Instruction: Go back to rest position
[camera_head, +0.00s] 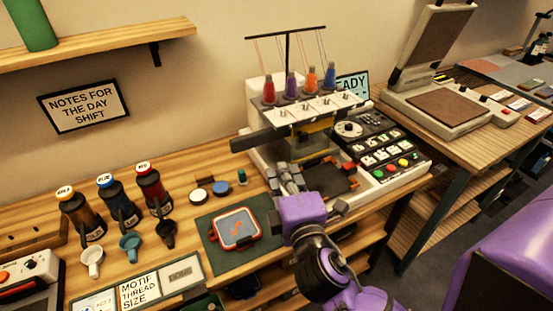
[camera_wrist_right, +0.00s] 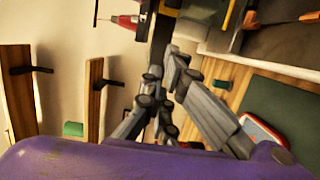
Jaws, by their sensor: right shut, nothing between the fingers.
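My right gripper (camera_head: 283,178) is shut and empty. It is in front of the white embroidery machine (camera_head: 256,92), close to its lower front and just behind the green mat (camera_head: 212,256). My purple right wrist is below it in the head view. In the right wrist view the grey fingers of this gripper (camera_wrist_right: 163,75) are closed together with nothing seen between them. I cannot tell from these views whether the fingers touch the machine. My left gripper is in neither view.
A hoop with an orange motif (camera_head: 236,229) lies on the mat. Dark bottles (camera_head: 150,190) and small cups (camera_head: 130,247) stand at left. The control panel (camera_head: 375,145) is right of the gripper. A heat press (camera_head: 445,108) sits on the right table, beyond a gap.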

